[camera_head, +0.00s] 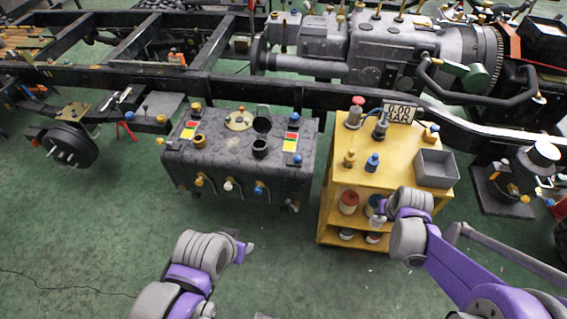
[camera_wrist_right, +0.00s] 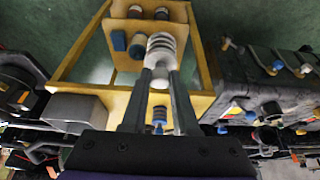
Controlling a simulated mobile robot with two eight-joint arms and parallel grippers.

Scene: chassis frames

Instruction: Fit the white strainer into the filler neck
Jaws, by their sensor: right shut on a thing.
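The white strainer (camera_wrist_right: 161,48), a ribbed pale piece, is between the fingertips of my right gripper (camera_wrist_right: 160,66) in the right wrist view. In the head view my right gripper (camera_head: 379,212) is in front of the yellow cart, with a small pale part of the strainer (camera_head: 376,203) showing beside it. The black filler neck (camera_head: 260,148) stands on top of the dark grey tank (camera_head: 222,158), with a raised dark cap (camera_head: 262,126) behind it. The strainer is apart from the neck, to its right. My left gripper (camera_head: 243,245) is in front of the tank; its fingers are too small to judge.
The yellow cart (camera_head: 395,150) stands right of the tank, with bottles on its shelves, a grey bin (camera_head: 435,168) and a gauge display (camera_head: 399,110) on top. A brass cap (camera_head: 198,141) and colored knobs are on the tank. A chassis rail (camera_head: 270,88) runs behind. Green floor lies in front.

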